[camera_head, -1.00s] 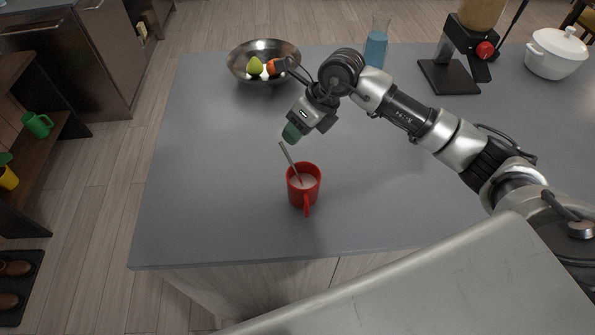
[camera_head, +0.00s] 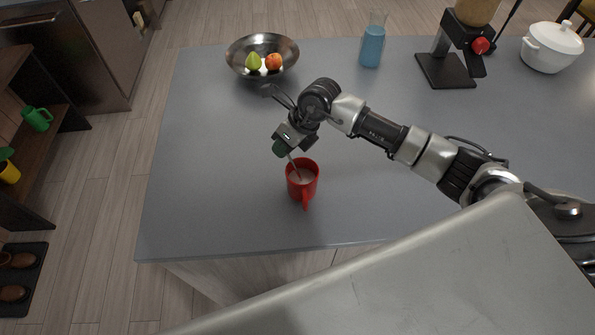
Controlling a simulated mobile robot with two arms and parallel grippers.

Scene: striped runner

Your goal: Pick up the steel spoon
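The steel spoon (camera_head: 294,168) stands tilted in a red mug (camera_head: 302,184), its handle leaning up and to the left out of the rim. The fingertips cover the handle's end. I cannot tell whether they are closed on it. My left gripper is not in view.
A steel bowl (camera_head: 233,65) with a green and an orange fruit stands at the back left. A blue bottle (camera_head: 372,48), a black-based appliance (camera_head: 446,71) and a white pot (camera_head: 551,48) stand along the back. The counter (camera_head: 205,175) left of the mug is clear.

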